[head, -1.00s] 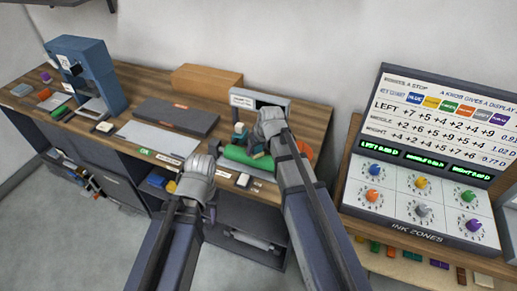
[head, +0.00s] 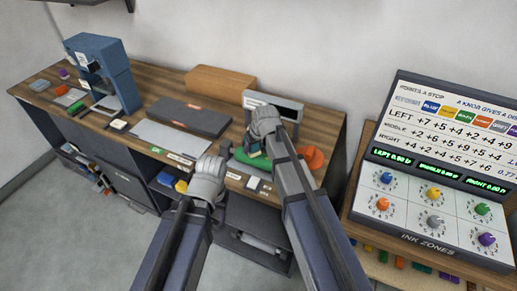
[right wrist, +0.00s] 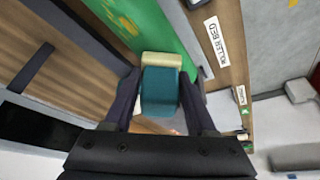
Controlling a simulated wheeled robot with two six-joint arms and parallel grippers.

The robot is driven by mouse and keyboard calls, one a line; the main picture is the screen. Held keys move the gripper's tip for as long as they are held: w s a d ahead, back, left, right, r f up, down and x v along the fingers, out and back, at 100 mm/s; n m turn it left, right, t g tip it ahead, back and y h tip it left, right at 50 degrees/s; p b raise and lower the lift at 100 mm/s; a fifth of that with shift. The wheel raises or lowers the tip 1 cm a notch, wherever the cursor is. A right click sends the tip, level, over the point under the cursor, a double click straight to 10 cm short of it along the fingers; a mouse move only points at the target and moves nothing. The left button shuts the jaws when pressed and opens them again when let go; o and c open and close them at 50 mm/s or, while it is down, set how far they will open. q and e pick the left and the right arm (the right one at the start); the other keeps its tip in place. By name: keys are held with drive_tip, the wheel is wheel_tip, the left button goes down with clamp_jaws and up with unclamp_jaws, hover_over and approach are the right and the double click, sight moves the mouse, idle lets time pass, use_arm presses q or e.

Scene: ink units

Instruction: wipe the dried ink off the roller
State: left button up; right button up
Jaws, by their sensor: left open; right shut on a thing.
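The green roller (head: 242,157) lies on the right part of the long bench in the head view, partly hidden by my arms. In the right wrist view the roller (right wrist: 160,30) runs along the top and carries yellow ink patches (right wrist: 124,20). My right gripper (right wrist: 160,100) is shut on a teal wiper block (right wrist: 160,90) with a cream pad (right wrist: 161,58) at its far end. The pad is at the roller's edge; I cannot tell if it touches. My left gripper (head: 208,180) is open and empty at the bench's front edge, left of the roller.
A label reading "ROLLER BED" (right wrist: 217,42) is beside the roller. An orange round thing (head: 311,157) lies right of it. A grey stand (head: 272,102) and a brown box (head: 220,82) are behind. An ink-zone knob panel (head: 430,190) stands at right.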

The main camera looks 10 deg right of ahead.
sight(266, 156)
drive_tip(key=shift+w+a, duration=0.3)
drive_tip(key=shift+a, duration=0.1)
drive_tip(key=shift+f, duration=0.1)
drive_tip(key=shift+s, duration=0.1)
drive_tip(key=shift+s+d, duration=0.1)
drive_tip(key=shift+d, duration=0.05)
drive_tip(key=shift+s+d, duration=0.35)
drive_tip(key=shift+d, duration=0.05)
drive_tip(key=shift+s+d, duration=0.5)
drive_tip(key=shift+d, duration=0.4)
drive_tip(key=shift+d, duration=0.1)
drive_tip(key=shift+s+d+r, duration=0.1)
drive_tip(key=shift+s+d, duration=0.35)
drive_tip(key=shift+d, duration=0.2)
drive_tip(key=shift+s+d+r, duration=0.1)
drive_tip(key=shift+s+d, duration=0.35)
drive_tip(key=shift+d, duration=0.2)
